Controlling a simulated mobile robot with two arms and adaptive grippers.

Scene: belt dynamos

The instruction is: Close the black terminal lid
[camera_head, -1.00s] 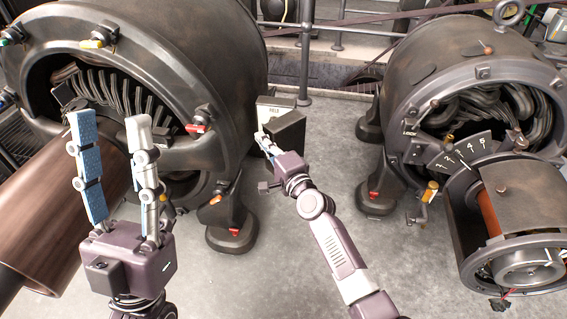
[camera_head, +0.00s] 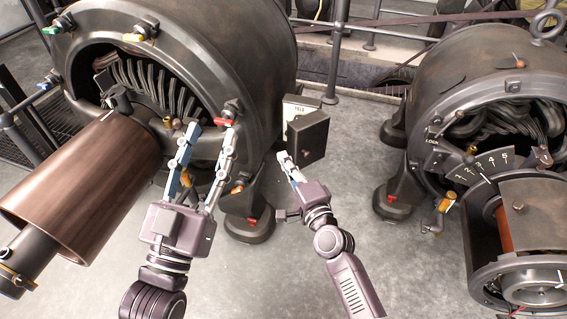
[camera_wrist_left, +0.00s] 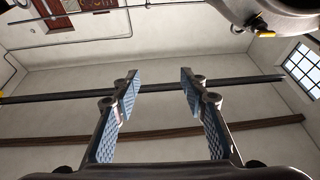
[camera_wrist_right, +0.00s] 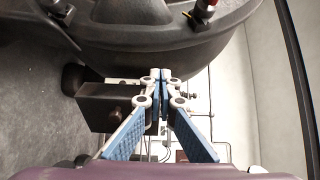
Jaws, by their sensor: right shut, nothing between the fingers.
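The black terminal lid (camera_head: 307,138) is a dark block-like piece on the small terminal box beside the left dynamo. A pale labelled plate (camera_head: 297,104) shows behind it, and the lid stands out at an angle from that plate. My right gripper (camera_head: 283,157) is shut and empty, just below and left of the lid; contact cannot be told. In the right wrist view a dark block, likely the lid (camera_wrist_right: 105,106), lies left of the fingertips (camera_wrist_right: 158,77). My left gripper (camera_head: 209,133) is open and empty in front of the left dynamo; its parted fingers show in the left wrist view (camera_wrist_left: 159,80).
The left dynamo (camera_head: 215,45) with its copper-brown drum (camera_head: 85,185) fills the left side. The right dynamo (camera_head: 460,70) has a numbered dial (camera_head: 490,165). Grey floor (camera_head: 352,190) between them is clear. A railing (camera_head: 335,55) runs behind.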

